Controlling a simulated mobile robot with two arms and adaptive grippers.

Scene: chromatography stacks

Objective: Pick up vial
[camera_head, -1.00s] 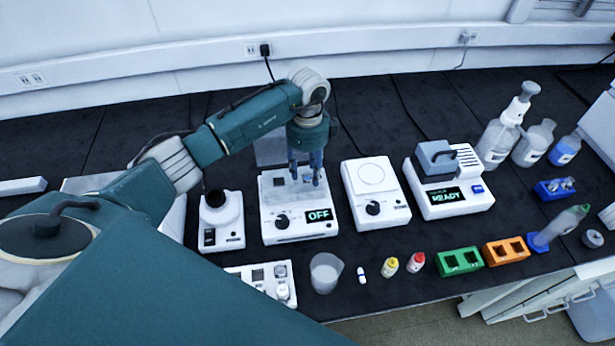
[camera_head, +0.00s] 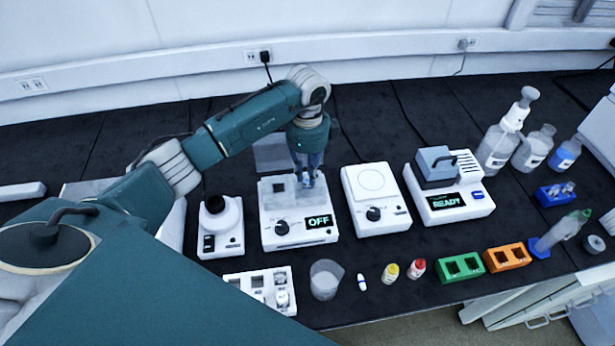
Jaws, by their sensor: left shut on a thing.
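My left gripper (camera_head: 306,183) points down over the right part of the top of the white device with the OFF display (camera_head: 299,227). Its blue fingers are close together, shut on the vial, which is too small and covered to make out clearly between them. The clear box-like part on the device's top is beside the fingers, to the left. My right gripper is out of view.
A white round-plate device (camera_head: 372,181) stands to the right, then one reading READY (camera_head: 449,205). In front are a beaker (camera_head: 324,280), a yellow-capped bottle (camera_head: 390,273), a red-capped bottle (camera_head: 416,269), a green rack (camera_head: 461,267) and an orange rack (camera_head: 507,258).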

